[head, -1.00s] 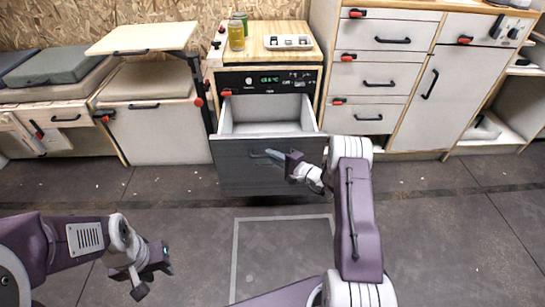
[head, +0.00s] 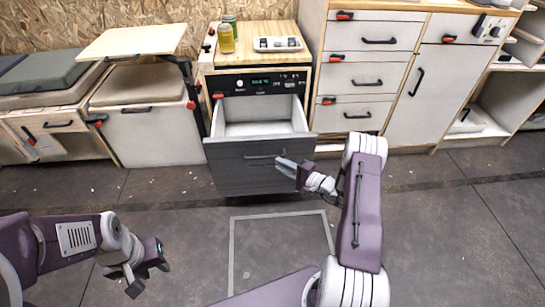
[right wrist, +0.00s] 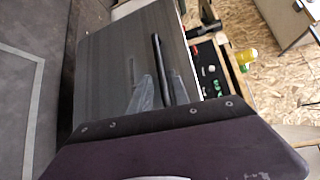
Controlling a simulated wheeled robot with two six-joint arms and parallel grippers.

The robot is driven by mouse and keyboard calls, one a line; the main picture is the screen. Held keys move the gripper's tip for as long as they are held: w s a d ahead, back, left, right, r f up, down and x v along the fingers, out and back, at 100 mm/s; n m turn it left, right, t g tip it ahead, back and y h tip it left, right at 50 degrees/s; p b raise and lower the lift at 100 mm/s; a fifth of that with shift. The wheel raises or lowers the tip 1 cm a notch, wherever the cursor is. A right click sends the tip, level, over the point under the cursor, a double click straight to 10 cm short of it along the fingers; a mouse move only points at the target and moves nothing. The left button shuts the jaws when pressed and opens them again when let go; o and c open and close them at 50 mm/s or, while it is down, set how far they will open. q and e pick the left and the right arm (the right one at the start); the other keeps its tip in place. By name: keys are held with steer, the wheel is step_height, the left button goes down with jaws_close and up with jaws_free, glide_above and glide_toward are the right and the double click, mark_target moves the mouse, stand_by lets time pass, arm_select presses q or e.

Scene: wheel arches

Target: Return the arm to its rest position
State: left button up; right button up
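The dark grey drawer (head: 235,170) under the control panel is pulled out, and its pale inside (head: 262,128) looks empty. Its black bar handle (head: 262,156) is on the front face. My right gripper (head: 284,164) is in front of the drawer, just right of the handle, and looks clear of it. In the right wrist view the two grey fingers (right wrist: 159,92) are apart, with the handle (right wrist: 160,60) seen beyond and between them; nothing is held. My left gripper (head: 150,270) hangs over the floor at lower left, fingers apart and empty.
A yellow jar (head: 226,38) and a white tray (head: 278,43) stand on the wooden top. White drawers and cupboards (head: 362,76) line the right. A cushioned bench (head: 135,84) with a raised flap is at left. The floor (head: 440,220) in front is clear.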

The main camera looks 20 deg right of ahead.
steer(key=shift+s+d, duration=0.15)
steer(key=shift+s, duration=0.15)
